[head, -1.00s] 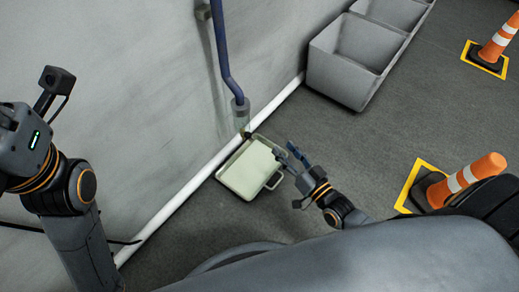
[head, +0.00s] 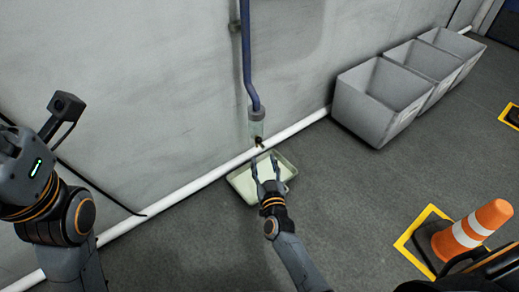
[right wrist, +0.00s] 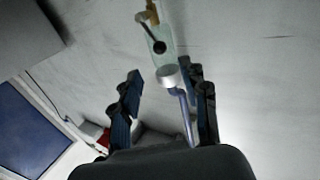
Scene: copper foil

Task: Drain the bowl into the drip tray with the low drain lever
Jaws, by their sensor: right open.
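The clear, pale green bowl (head: 256,127) hangs at the lower end of a blue pipe by the wall. The small dark drain lever (head: 259,145) is under it; in the right wrist view the lever (right wrist: 159,47) has a black knob and lies across the bowl (right wrist: 164,60), beside a brass fitting. The pale drip tray (head: 241,185) lies on the floor below. My right gripper (head: 265,161) is open and empty, fingers pointing up toward the lever, just below it and over the tray. Its fingers (right wrist: 162,76) stand apart. My left arm shows at left, its fingers out of view.
The blue pipe (head: 248,62) runs up the grey wall. A white pipe (head: 182,187) runs along the wall's foot behind the tray. Grey bins (head: 372,113) stand at right. An orange cone (head: 478,224) stands on a yellow-edged square at lower right. Floor between is clear.

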